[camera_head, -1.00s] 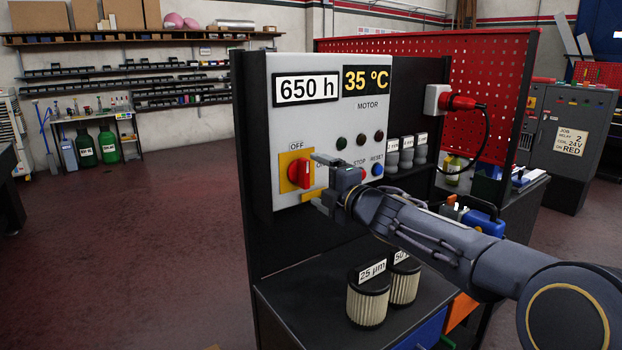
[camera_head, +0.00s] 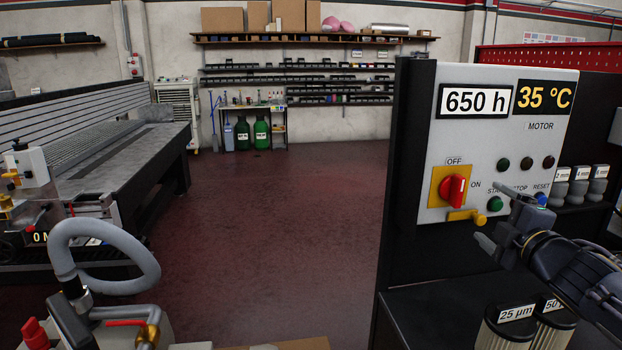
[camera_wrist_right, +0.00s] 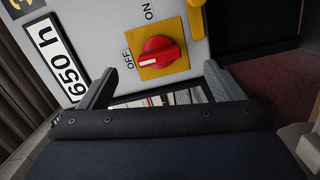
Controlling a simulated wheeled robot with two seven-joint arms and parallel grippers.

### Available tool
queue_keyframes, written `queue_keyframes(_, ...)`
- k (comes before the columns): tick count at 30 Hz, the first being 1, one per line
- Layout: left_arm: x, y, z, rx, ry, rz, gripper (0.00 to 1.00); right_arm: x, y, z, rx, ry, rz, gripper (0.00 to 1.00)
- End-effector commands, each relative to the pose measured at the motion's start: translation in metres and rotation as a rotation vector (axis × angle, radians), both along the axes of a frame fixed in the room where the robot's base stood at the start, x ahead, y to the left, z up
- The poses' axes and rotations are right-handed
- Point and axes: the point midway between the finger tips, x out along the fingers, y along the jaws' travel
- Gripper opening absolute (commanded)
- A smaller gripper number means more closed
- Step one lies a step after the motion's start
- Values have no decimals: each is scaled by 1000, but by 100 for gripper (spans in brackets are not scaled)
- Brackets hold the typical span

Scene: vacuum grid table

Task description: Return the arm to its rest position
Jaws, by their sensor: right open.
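My right gripper (camera_head: 490,216) is open and empty in front of the grey control panel (camera_head: 440,142), to the right of the red rotary switch (camera_head: 453,190) and lower than it in the head view. Its forearm comes in from the right edge. In the right wrist view its two spread fingers (camera_wrist_right: 158,88) point at the panel, with the red switch (camera_wrist_right: 159,54) on its yellow plate beyond them and nothing between them. The switch's white mark appears to point to OFF. My left gripper is not in view.
Two filter cartridges (camera_head: 508,328) stand on the dark shelf below the panel. A machine with a grey hose (camera_head: 105,232) stands at the lower left, and a long bench (camera_head: 120,150) behind it. The red floor (camera_head: 270,230) between is clear.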

Motion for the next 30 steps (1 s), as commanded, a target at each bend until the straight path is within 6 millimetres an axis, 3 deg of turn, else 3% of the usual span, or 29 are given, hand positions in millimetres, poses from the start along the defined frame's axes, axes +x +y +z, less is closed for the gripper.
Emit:
queue_keyframes(2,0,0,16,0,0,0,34,-27,-3,1,230,51,-101,87)
queue_keyframes(5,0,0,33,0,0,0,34,-76,10,-29,619,192,-253,87)
queue_keyframes(10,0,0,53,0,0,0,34,-164,75,-100,1161,521,-451,87)
queue_keyframes(16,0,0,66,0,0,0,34,-244,151,-146,1489,851,-591,87)
queue_keyframes(21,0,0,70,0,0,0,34,-277,182,-159,1592,994,-643,87)
queue_keyframes(30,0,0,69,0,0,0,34,-282,186,-162,1605,1017,-652,87)
